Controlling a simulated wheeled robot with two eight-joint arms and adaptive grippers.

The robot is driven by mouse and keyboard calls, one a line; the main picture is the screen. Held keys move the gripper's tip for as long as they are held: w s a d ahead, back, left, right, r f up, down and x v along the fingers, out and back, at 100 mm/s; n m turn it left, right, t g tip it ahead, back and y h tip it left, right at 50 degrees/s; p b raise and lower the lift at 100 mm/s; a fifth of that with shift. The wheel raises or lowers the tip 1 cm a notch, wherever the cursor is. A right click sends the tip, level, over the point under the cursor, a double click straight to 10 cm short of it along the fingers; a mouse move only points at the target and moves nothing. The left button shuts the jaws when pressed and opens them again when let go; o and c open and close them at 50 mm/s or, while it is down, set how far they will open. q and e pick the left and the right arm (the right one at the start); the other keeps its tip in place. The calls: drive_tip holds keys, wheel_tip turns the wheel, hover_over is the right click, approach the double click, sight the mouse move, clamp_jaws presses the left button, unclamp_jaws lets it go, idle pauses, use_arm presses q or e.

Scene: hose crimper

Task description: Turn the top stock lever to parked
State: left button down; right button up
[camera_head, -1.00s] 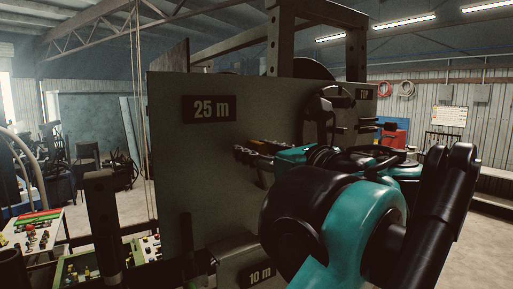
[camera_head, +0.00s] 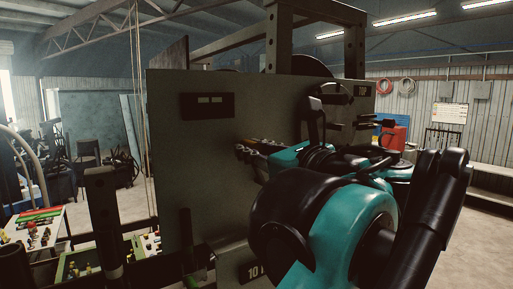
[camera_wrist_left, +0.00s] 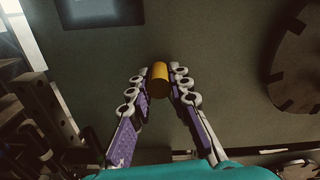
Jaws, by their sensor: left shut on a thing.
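An orange cylindrical grip (camera_wrist_left: 160,78), which looks like the stock lever's handle, stands out from the grey panel (camera_head: 210,165) in the left wrist view. My left gripper (camera_wrist_left: 159,84) is shut on it, with a jointed finger on each side. The head view shows the same gripper (camera_head: 247,150) side-on against the panel. The lever's arm and pivot are hidden, so its angle cannot be read. A small dark display (camera_head: 207,105) on the panel shows two dashes. My right gripper cannot be made out.
A "TOP" label (camera_head: 362,90) is at the panel's right end, and a partly covered "10" label (camera_head: 254,272) is low down. A notched dark wheel (camera_wrist_left: 305,55) is right of the grip. A red box (camera_head: 394,139) stands behind. Free floor lies at right.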

use_arm(q)
drive_tip(key=a+n, duration=0.1)
drive_tip(key=s+f+n, duration=0.1)
drive_tip(key=n, duration=0.1)
drive_tip(key=shift+a+f, duration=0.15)
drive_tip(key=shift+a, duration=0.2)
drive_tip(key=n, duration=0.1)
drive_tip(key=a+f+n, duration=0.1)
drive_tip(key=shift+s+f+n+b, duration=0.25)
drive_tip(key=shift+s+n+b, duration=0.05)
drive_tip(key=shift+s+n, duration=0.1)
drive_tip(key=shift+s+a+f, duration=0.1)
drive_tip(key=shift+a+f, duration=0.05)
drive_tip(key=shift+f, duration=0.35)
drive_tip(key=c, duration=1.4)
unclamp_jaws()
drive_tip(key=shift+a, duration=0.15)
drive_tip(key=v, duration=1.2)
